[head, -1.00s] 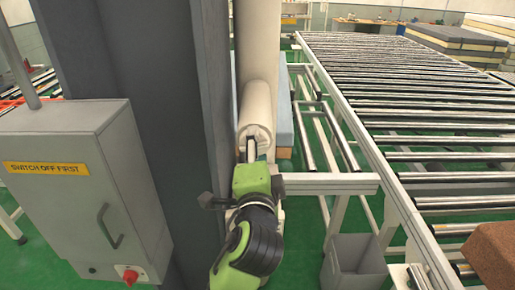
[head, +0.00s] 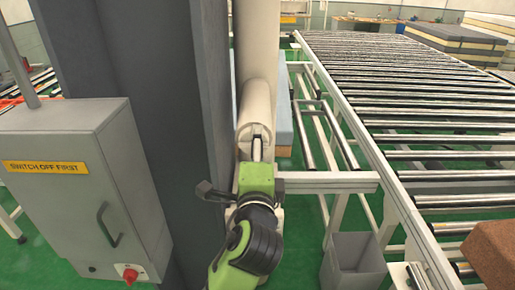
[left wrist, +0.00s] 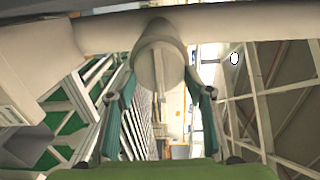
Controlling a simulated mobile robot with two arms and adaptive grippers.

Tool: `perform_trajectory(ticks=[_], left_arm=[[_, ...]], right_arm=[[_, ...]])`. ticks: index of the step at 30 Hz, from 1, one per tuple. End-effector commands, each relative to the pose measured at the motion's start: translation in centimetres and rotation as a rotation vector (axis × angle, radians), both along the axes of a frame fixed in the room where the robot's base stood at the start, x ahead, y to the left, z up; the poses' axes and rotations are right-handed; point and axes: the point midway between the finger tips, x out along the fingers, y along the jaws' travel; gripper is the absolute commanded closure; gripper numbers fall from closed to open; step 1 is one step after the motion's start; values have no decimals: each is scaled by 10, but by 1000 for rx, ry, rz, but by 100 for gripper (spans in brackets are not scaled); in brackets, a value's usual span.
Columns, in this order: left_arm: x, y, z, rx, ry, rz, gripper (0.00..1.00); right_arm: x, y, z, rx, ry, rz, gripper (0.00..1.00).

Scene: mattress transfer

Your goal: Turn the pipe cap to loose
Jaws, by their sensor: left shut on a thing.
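The cream pipe cap (head: 256,129) is at the near end of a short horizontal pipe (head: 256,100), beside the grey column. In the left wrist view the round cap (left wrist: 148,62) has a straight raised bar across its face. My left gripper (head: 256,154) is in front of the cap and shut on it. In the left wrist view its two teal fingers (left wrist: 160,88) reach up to either side of the cap. My right gripper is not in view.
The grey column (head: 170,120) stands close on the left, with a grey switch box (head: 60,180) before it. A roller conveyor (head: 420,120) fills the right. A metal crossbar (head: 330,182) lies close right of my gripper. A grey bin (head: 353,265) stands below.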

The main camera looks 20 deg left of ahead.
Motion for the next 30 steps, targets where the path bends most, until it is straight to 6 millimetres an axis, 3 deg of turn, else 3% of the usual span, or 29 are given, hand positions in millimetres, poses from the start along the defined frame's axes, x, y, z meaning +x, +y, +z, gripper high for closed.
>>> perform_trajectory(ticks=[1,2,3,4,17,30], left_arm=[[0,3,7,7,-16,6,74],[0,3,7,7,-16,6,47],[0,3,7,5,-15,6,37],[0,3,6,5,-14,6,36],[-8,-2,2,1,-6,-1,36],[-89,-24,1,-1,-3,1,36]], right_arm=[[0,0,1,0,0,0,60],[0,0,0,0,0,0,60],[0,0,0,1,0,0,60],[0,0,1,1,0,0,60],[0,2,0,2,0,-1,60],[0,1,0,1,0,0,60]])
